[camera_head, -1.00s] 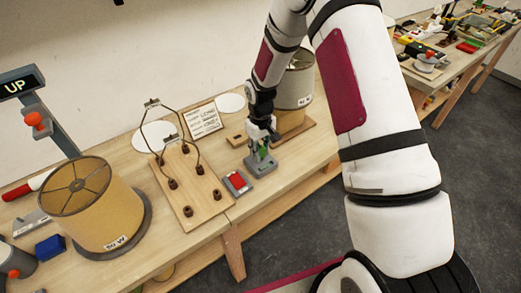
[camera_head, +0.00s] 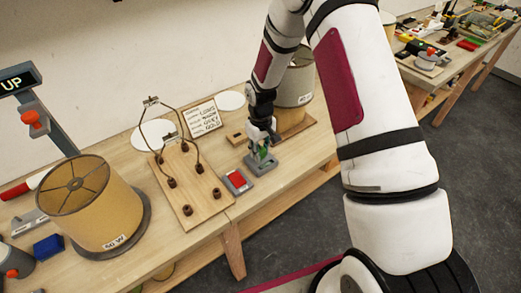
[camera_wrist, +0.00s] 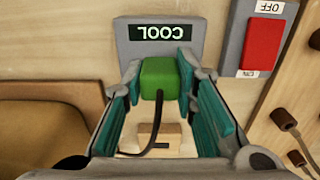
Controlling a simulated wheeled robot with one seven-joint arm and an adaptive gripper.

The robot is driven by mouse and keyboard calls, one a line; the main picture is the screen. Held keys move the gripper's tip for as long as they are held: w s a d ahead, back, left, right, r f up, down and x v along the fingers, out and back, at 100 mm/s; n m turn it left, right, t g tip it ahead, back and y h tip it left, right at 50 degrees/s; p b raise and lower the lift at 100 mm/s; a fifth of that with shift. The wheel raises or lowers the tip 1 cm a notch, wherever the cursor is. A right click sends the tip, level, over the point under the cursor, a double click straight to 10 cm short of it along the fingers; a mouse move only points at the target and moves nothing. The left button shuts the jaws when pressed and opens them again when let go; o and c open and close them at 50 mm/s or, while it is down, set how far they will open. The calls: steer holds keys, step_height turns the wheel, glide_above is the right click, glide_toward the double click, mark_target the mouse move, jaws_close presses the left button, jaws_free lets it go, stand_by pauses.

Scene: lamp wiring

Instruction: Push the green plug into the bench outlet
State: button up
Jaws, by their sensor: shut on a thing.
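The green plug (camera_wrist: 160,78) is between the teal finger pads of my gripper (camera_wrist: 162,95) in the wrist view, with its black cable (camera_wrist: 158,125) trailing back. My gripper is shut on the plug. The grey bench outlet (camera_wrist: 190,28) with an upside-down COOL display lies just beyond the plug, which overlaps its near part. In the head view my gripper (camera_head: 261,142) points down over the grey outlet (camera_head: 263,169), with the green plug (camera_head: 263,155) right at it. Whether the plug's pins are in the outlet is hidden.
A red switch (camera_wrist: 262,45) in a grey housing sits beside the outlet. A wooden board (camera_head: 194,190) with bent rods and dark knobs is to the left. A grey-beige lampshade (camera_head: 295,85) stands behind my gripper; a tan lampshade (camera_head: 95,210) stands at left.

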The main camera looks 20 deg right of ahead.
steer(key=shift+f, duration=0.4)
steer(key=o, duration=1.2)
steer(key=shift+c, duration=0.2)
step_height(320, 180, up, 12)
step_height(320, 180, up, 12)
steer(key=t, duration=0.1)
glide_above(261, 149)
steer(key=s, duration=0.4)
steer(key=s+r+m+t, duration=0.2)
steer(key=s+r, duration=0.4)
steer(key=r, duration=0.2)
steer(key=s+r+t, duration=0.1)
steer(key=s+r, duration=0.2)
steer(key=s, duration=0.6)
steer(key=s+r+m+t, duration=0.1)
steer(key=s+r, duration=0.3)
steer(key=s, duration=0.5)
steer(key=shift+m, duration=0.3)
